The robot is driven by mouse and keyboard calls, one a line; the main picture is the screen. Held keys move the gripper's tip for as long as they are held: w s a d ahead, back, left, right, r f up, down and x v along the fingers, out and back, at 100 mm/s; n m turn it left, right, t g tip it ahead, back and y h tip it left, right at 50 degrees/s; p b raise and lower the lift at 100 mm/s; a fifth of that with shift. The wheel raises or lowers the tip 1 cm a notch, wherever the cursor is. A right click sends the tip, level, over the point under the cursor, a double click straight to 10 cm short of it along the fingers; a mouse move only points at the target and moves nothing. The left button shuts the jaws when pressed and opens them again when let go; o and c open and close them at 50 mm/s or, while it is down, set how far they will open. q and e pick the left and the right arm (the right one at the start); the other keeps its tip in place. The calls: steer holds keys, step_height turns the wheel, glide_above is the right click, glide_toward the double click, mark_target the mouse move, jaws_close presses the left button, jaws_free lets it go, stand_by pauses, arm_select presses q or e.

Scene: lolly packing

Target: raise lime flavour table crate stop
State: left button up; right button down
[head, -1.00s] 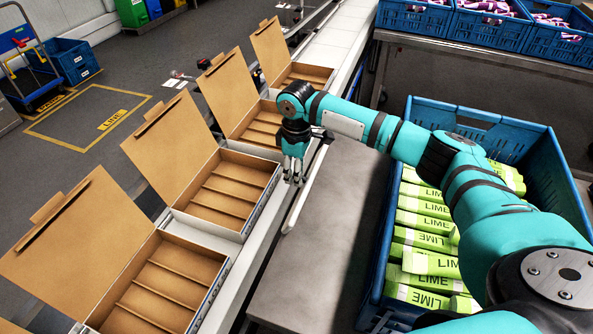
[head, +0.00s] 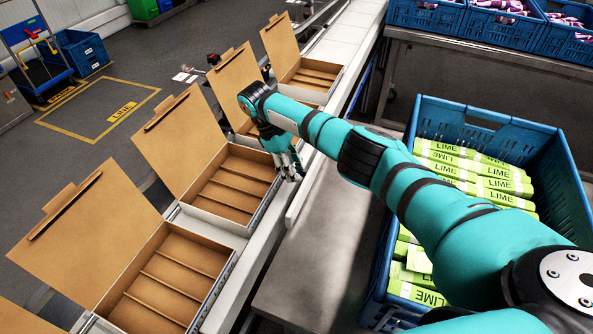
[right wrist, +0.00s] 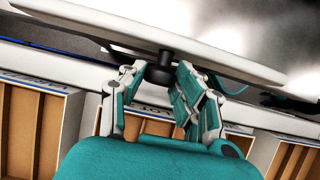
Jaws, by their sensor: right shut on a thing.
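The crate stop (head: 300,203) is a long, thin white bar at the left edge of the lime table (head: 327,235), beside the conveyor. In the right wrist view the bar (right wrist: 225,52) crosses the top, with a black knob (right wrist: 158,74) on a short stem. My right gripper (head: 293,174) is at the bar; in the wrist view its fingers (right wrist: 158,88) are shut around the knob. The blue lime crate (head: 566,190) holds green-and-white LIME packs (head: 470,160) on the table's right; my arm hides part of it. My left gripper is out of view.
Open cardboard boxes (head: 192,262) with raised lids stand in a row on the conveyor (head: 262,240), left of the stop. Blue crates (head: 425,16) with purple packs stand on a bench at the back right. The table is bare between stop and crate.

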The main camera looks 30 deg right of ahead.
steer(key=c, duration=1)
jaws_free()
steer(key=shift+o, duration=0.2)
steer(key=v, duration=1.2)
steer(key=shift+w+a, duration=0.1)
steer(key=shift+w, duration=0.05)
